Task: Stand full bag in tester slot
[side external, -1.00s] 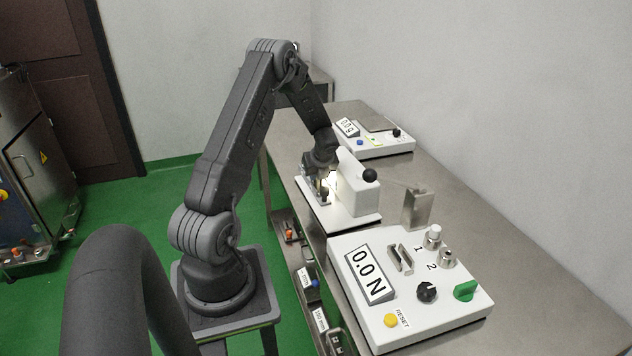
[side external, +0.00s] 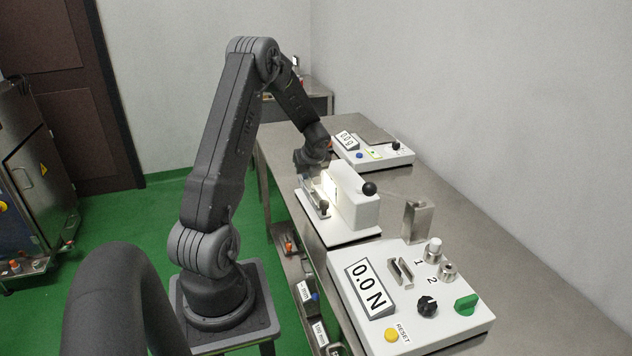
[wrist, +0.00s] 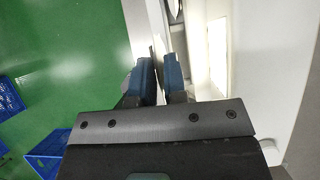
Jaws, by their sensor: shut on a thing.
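The white tester with a lit panel (side external: 330,187) and a black ball knob stands at mid-bench. A narrow holder (side external: 318,205) lies along the panel's front on its base plate. My gripper (side external: 310,176) is at the far end of that panel, pointing down. In the wrist view my gripper (wrist: 159,75) has its blue fingers close together on a thin grey sheet-like thing (wrist: 158,48), apparently the bag, seen edge-on. The lit panel (wrist: 218,50) is just right of the fingers. The bag's lower part and whether it touches the holder cannot be told.
A force tester (side external: 370,333) with a 0.0 N display stands nearer on the bench. A metal box (side external: 416,222) stands behind it. A third white device (side external: 385,158) is at the far end. Blue crates (wrist: 52,142) are on the green floor.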

